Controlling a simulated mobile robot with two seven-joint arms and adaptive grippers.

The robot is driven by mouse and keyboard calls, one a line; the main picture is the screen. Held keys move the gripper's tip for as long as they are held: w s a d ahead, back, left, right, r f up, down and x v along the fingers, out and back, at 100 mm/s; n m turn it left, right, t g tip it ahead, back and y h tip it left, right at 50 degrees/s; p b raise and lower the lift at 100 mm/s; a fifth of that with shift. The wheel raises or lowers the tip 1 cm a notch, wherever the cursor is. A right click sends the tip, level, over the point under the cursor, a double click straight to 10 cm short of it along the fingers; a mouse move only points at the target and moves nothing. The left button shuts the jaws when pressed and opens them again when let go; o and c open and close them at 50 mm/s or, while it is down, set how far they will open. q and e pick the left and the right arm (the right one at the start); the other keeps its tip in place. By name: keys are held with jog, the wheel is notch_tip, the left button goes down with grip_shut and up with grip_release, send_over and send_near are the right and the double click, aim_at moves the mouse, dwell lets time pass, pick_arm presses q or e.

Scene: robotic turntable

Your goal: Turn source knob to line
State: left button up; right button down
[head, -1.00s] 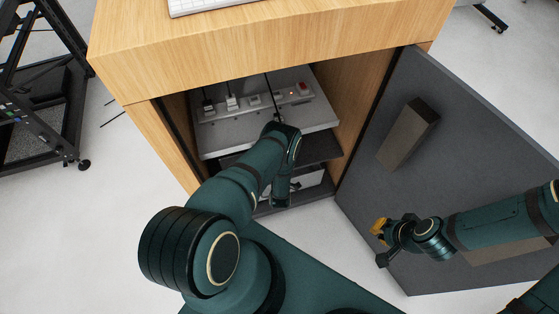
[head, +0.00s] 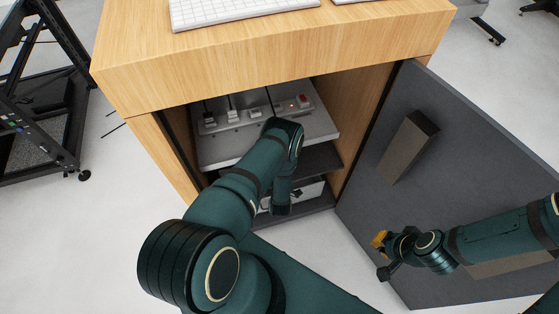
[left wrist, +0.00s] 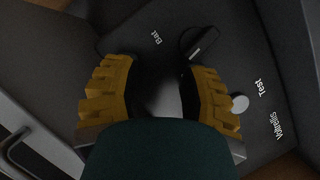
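My left arm reaches into the open cabinet in the head view, and its gripper is hidden there. In the left wrist view my left gripper (left wrist: 160,95) shows two yellow ridged fingers, apart, facing a dark panel (left wrist: 135,30) with white lettering, including "Test". The space between the fingers is dark and blurred, and I cannot make out a source knob or its line there. A pale round knob or button (left wrist: 240,103) sits just right of the right finger. My right gripper (head: 381,256), with a yellow fingertip, is in front of the open door, away from the panel; its opening is unclear.
The wooden cabinet (head: 265,65) has a grey shelf unit (head: 225,150) inside, with several switches and a red one (head: 304,101). The dark door (head: 440,190) with its block handle (head: 408,148) stands open at right. A black rack (head: 40,100) stands at left.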

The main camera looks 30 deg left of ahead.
pick_arm(q)
notch_tip(320, 180, up, 6)
jog(key=shift+f, duration=0.1)
dwell(0.4)
jog(key=s+d+f+m+g+y+p, duration=0.1)
jog(key=s+d+f+m+g+p, duration=0.3)
jog(key=s+d, duration=0.5)
jog(key=shift+m+t, duration=0.4)
jog(key=shift+t, duration=0.1)
jog(key=b+x, duration=0.4)
jog(key=x, duration=0.8)
jog(key=shift+w+a, duration=0.1)
jog(key=shift+w+a+f, duration=0.2)
jog(key=shift+w+a, duration=0.3)
grip_shut()
